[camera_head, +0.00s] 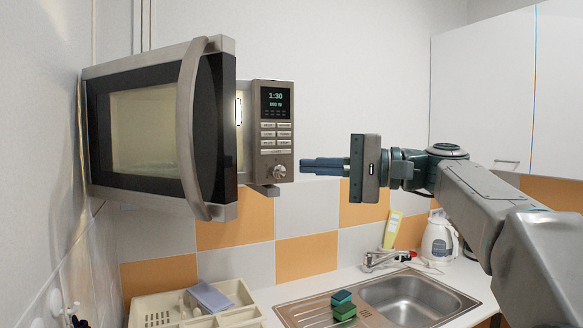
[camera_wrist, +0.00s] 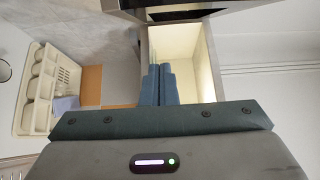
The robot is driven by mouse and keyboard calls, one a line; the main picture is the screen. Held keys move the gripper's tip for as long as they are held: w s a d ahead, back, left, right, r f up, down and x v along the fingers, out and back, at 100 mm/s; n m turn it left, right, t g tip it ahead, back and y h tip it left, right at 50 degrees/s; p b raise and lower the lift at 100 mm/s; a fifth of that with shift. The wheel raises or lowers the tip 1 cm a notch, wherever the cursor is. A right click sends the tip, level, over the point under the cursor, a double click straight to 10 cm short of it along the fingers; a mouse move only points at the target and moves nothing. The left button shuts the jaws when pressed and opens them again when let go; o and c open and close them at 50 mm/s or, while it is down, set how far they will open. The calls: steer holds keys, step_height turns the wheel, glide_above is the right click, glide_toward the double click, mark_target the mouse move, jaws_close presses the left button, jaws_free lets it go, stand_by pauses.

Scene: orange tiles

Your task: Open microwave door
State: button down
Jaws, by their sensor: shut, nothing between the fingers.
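The microwave (camera_head: 273,130) is mounted high on the wall, with its display and buttons on the right side of its front. Its door (camera_head: 212,120) stands partly open, swung out toward the camera at the left, with a curved vertical metal handle (camera_head: 188,120). A strip of lit interior shows between the door and the control panel; the lit cavity (camera_wrist: 180,55) also appears in the wrist view. My gripper (camera_head: 304,166) is shut and empty, pointing left, just right of the control panel in the head view. In the wrist view its fingers (camera_wrist: 159,68) overlap the cavity; contact cannot be told.
Below are a steel sink (camera_head: 405,300), a green sponge stack (camera_head: 343,305) and a cream dish rack (camera_head: 240,292). A white kettle (camera_head: 438,240) stands at the back right under white wall cabinets (camera_head: 490,90). The wall is close at the door's left.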

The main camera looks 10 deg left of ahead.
steer(key=s+a+p, duration=0.2)
steer(key=a+p, duration=0.1)
steer(key=a, duration=0.7)
steer(key=shift+s, duration=0.4)
steer(key=shift+s+a+f, duration=0.1)
steer(key=shift+a, duration=0.05)
